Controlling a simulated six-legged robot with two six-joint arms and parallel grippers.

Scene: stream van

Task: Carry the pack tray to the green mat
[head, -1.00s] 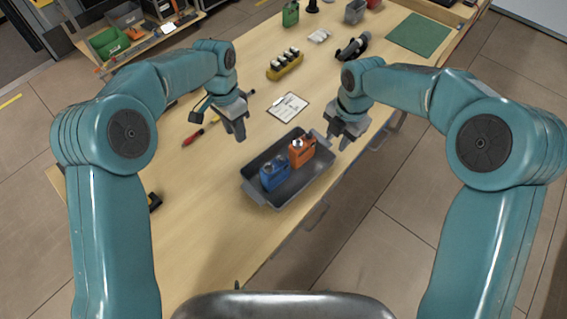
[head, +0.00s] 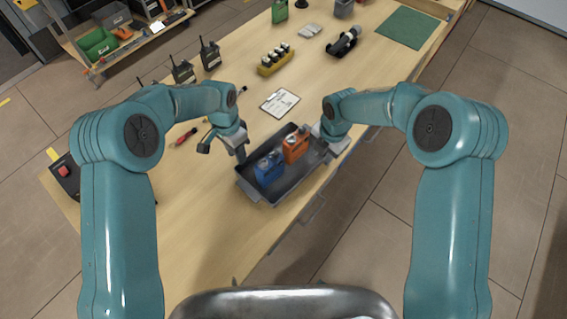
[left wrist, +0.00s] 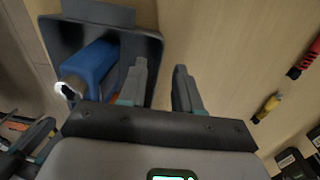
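The green mat (head: 408,27) lies flat and bare at the far right of the bench. My left gripper (head: 241,154) is at the tray's left end. In the left wrist view (left wrist: 160,85) its fingers are apart, one over the tray and one outside, with the tray wall (left wrist: 153,60) between them. My right gripper (head: 330,140) is at the tray's far right end; its fingertips are too small and partly hidden to judge.
A clipboard (head: 280,102), a yellow holder with several bottles (head: 275,60) and a dark device (head: 343,42) lie between tray and mat. Radios (head: 183,70) and a red screwdriver (head: 184,137) are on the left. The bench's front edge is close to the tray.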

